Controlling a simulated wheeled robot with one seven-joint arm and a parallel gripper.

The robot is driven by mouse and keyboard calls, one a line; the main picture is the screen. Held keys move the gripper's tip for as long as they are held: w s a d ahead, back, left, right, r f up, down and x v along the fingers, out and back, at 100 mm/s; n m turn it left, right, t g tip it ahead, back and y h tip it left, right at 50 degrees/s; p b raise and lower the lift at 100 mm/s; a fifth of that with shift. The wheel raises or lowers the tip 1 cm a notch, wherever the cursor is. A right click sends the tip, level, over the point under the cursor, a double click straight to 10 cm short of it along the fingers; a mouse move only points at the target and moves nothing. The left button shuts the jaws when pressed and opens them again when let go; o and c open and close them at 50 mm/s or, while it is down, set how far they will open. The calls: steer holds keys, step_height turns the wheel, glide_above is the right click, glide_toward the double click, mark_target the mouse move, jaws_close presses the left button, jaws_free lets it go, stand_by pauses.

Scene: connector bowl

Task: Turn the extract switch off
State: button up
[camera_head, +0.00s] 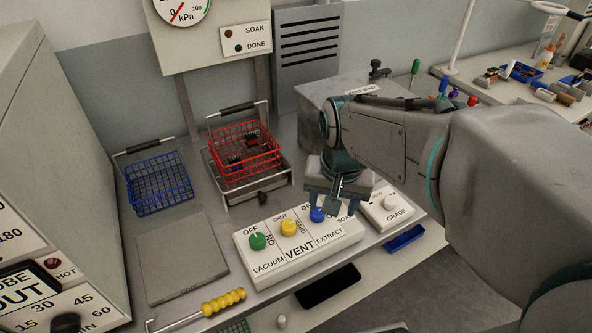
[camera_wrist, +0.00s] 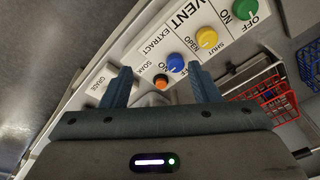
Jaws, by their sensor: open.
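The extract switch is a blue knob (camera_head: 317,214) on a white control panel (camera_head: 262,272), above the EXTRACT label. Its position labels are partly hidden by my gripper, and I cannot tell clearly which way it points. It also shows in the wrist view as a blue knob (camera_wrist: 175,63) with a pale pointer mark. My gripper (camera_head: 335,203) is open and empty, pointing down over the right part of the panel. In the wrist view my gripper (camera_wrist: 160,74) has the blue knob between its fingers in the picture, nearer the right finger; contact cannot be told.
A yellow VENT knob (camera_head: 289,228) and a green VACUUM knob (camera_head: 258,241) stand left of the blue knob. An orange button (camera_wrist: 161,82) sits by the SOAK label. A GRADE panel (camera_head: 389,210) lies right. A red basket (camera_head: 243,155) and a blue basket (camera_head: 160,184) stand behind.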

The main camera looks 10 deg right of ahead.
mark_target(317, 211)
steer(key=w+m+g+p, duration=0.2)
steer(key=w+m, duration=0.5)
steer(key=w, duration=0.2)
step_height(317, 211, down, 13)
steer(key=shift+w+f, duration=0.1)
steer(key=shift+f, duration=0.1)
steer(key=c, duration=1)
